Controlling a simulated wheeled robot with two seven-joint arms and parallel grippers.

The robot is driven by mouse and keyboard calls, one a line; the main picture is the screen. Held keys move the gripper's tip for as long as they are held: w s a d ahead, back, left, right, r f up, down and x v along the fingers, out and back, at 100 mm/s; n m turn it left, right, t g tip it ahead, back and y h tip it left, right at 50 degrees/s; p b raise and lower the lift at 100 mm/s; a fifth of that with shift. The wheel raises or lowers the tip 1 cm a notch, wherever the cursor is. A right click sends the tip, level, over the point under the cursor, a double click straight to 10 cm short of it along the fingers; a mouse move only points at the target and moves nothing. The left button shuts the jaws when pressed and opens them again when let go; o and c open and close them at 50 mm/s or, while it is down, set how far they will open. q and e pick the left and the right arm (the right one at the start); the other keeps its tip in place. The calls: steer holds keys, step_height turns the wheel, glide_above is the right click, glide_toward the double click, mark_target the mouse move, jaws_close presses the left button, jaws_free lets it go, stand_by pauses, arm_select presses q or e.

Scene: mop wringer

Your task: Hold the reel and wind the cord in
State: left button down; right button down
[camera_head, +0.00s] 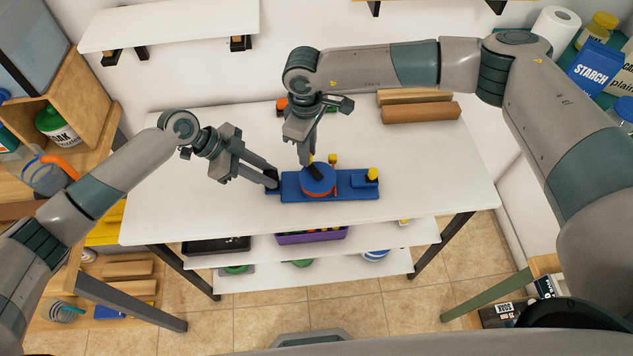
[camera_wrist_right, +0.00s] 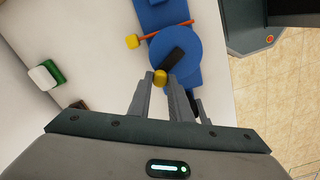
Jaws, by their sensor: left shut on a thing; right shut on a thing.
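The blue reel (camera_head: 318,179) sits on a flat blue base (camera_head: 345,190) on the white table, with an orange edge showing under its disc. A black crank arm (camera_wrist_right: 174,63) lies across the disc, with a yellow knob (camera_wrist_right: 160,77) at its end. My right gripper (camera_head: 309,161) comes down from above and is shut on the yellow knob, at the far left part of the disc. It also shows in the right wrist view (camera_wrist_right: 161,84). My left gripper (camera_head: 272,181) is shut on the left end of the base, on a dark part mostly hidden by the fingers.
Wooden blocks (camera_head: 420,106) lie at the table's back right. The white table (camera_head: 430,175) is clear in front and right.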

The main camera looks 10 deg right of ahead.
steer(key=c, duration=1.5)
jaws_free()
steer(key=shift+s, duration=0.1)
steer(key=shift+c, duration=0.2)
step_height(320, 180, up, 12)
